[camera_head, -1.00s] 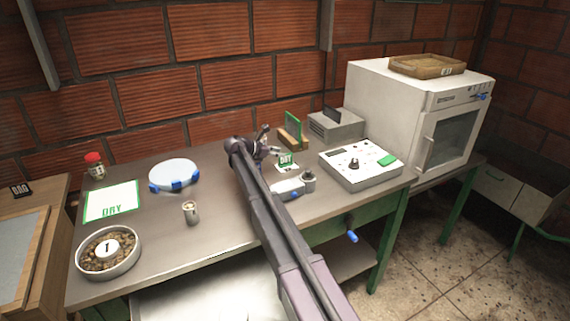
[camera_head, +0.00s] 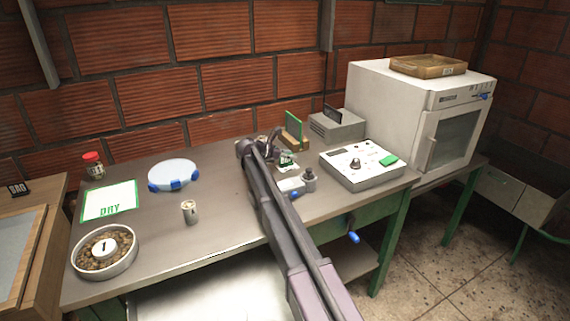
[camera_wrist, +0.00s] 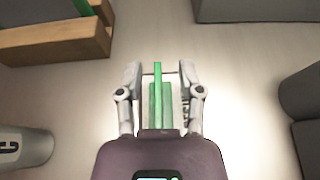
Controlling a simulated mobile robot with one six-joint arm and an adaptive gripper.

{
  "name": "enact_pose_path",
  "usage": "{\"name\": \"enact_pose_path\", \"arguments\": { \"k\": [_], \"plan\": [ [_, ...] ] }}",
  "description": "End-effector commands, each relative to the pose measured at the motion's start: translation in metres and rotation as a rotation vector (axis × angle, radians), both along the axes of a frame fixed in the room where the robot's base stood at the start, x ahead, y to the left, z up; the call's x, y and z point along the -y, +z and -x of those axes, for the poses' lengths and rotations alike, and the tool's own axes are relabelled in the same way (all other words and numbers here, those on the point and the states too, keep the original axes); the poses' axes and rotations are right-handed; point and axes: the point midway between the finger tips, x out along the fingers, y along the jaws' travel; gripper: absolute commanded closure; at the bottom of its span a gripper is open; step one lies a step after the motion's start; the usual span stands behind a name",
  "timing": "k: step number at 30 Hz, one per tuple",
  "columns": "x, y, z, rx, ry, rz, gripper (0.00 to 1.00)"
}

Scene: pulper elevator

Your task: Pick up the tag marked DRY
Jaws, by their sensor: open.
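The small white and green tag marked DRY (camera_head: 287,166) stands on the green-framed table, partly hidden by my gripper in the head view. In the wrist view the green upright tag (camera_wrist: 158,85) is seen nearly edge-on between the two fingers. My gripper (camera_wrist: 160,74) is open, with one finger on each side of the tag and a visible gap to each. In the head view my gripper (camera_head: 273,143) is over the tag, pointing down. Whether the fingers touch the tag's base cannot be told.
A wooden holder with a green-edged card (camera_head: 294,132) stands behind the tag. A small weight-like cylinder (camera_head: 309,181) and a control box (camera_head: 362,164) are to its right. The table's middle is mostly clear.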

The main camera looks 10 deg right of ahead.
Motion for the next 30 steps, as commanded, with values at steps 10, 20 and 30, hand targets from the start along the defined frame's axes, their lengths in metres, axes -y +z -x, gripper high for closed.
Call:
{"name": "enact_pose_path", "arguments": {
  "k": [10,20,30],
  "plan": [
    [0.0008,0.0001,0.0001,0.0,-0.001,0.0,0.51],
    [0.0013,0.0001,0.0001,0.0,-0.002,0.0,1.0],
    [0.0019,0.001,0.0002,0.0,-0.002,0.0,1.0]
  ]
}}
